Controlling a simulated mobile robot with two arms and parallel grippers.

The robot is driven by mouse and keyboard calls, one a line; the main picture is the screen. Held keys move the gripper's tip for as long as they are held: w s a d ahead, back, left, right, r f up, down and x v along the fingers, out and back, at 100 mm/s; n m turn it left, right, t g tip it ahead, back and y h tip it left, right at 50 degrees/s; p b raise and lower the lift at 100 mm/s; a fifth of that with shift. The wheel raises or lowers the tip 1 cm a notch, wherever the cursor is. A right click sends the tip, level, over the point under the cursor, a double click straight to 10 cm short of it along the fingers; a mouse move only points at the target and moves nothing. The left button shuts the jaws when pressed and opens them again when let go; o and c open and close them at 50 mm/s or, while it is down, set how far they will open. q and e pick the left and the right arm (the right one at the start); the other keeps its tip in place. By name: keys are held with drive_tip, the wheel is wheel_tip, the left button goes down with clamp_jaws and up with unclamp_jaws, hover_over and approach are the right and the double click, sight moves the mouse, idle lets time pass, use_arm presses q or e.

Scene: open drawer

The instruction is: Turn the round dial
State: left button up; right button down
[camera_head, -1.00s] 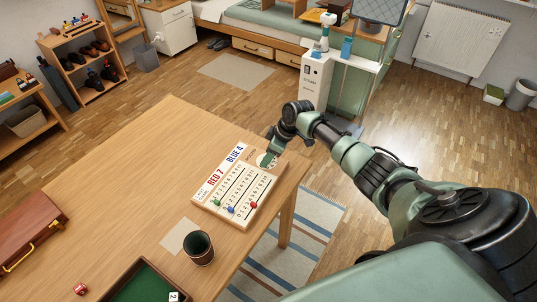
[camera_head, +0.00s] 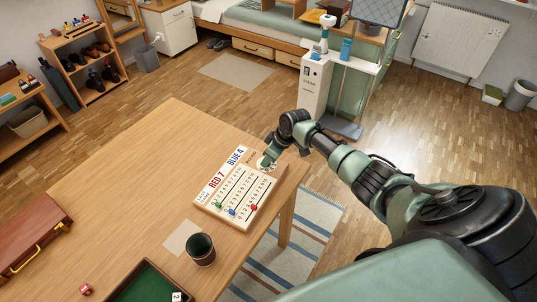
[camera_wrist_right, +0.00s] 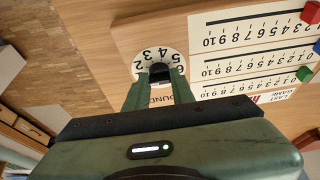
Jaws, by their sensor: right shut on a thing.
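The round dial (camera_wrist_right: 161,55) is a white disc with black numbers around its edge, set in the wooden scoreboard (camera_wrist_right: 160,22) above the partly hidden word "ROUND". In the head view the dial (camera_head: 262,165) is mostly covered by my right gripper (camera_head: 270,162) at the board's far right corner. In the wrist view my right gripper (camera_wrist_right: 160,78) has its two green fingers closed on the dark middle part of the dial. Its fingertips hide the lower part of the number ring. My left gripper does not show.
The scoreboard holds sliding pegs: green (camera_head: 218,204), blue (camera_head: 232,212) and red (camera_head: 254,207). A dark cup (camera_head: 201,250), a green-lined tray (camera_head: 150,283), a red die (camera_head: 86,289) and a brown case (camera_head: 30,235) stand on the table (camera_head: 120,180). The table's middle is clear.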

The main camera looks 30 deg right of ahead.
drive_tip(key=m+p, duration=0.2)
drive_tip(key=shift+a+r+m+h, duration=0.15)
drive_tip(key=shift+r+m+h, duration=0.15)
drive_tip(key=shift+h, duration=0.1)
drive_tip(key=shift+f+m+t+h+p, duration=0.15)
drive_tip(key=shift+m+h+p, duration=0.15)
drive_tip(key=shift+m+p, duration=0.45)
drive_tip(key=shift+f+m+t+h+p, duration=0.15)
drive_tip(key=shift+m+h+p, duration=0.15)
drive_tip(key=shift+m+p, duration=0.4)
drive_tip(key=c, duration=1.2)
unclamp_jaws()
drive_tip(key=shift+r, duration=0.15)
drive_tip(key=shift+p+v, duration=0.35)
drive_tip(key=shift+v, duration=3.45)
drive_tip(key=shift+a, duration=0.2)
